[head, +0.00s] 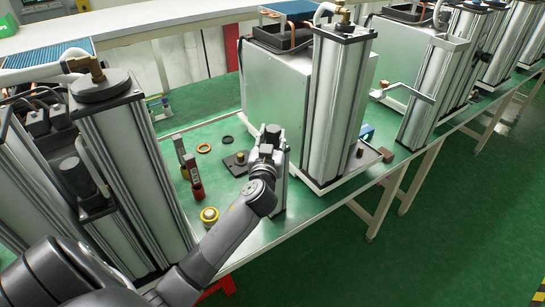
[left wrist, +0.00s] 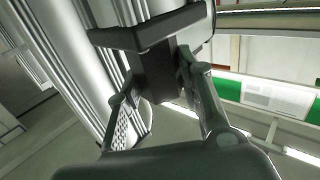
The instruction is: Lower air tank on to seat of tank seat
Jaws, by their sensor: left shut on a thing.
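My left gripper (head: 266,143) is over the green bench. In the left wrist view its fingers (left wrist: 160,95) are closed on a dark block with a crossbar (left wrist: 152,68). In the head view a slim silver upright body (head: 282,188), which looks like the air tank, stands under and beside the gripper, partly hidden by my arm. I cannot tell whether its lower end touches the bench. A dark square plate with a brass knob (head: 239,160), possibly the tank seat, lies just left of the gripper. My right gripper is out of view.
Tall silver twin columns stand at left (head: 135,165) and right (head: 335,105), close to my arm.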

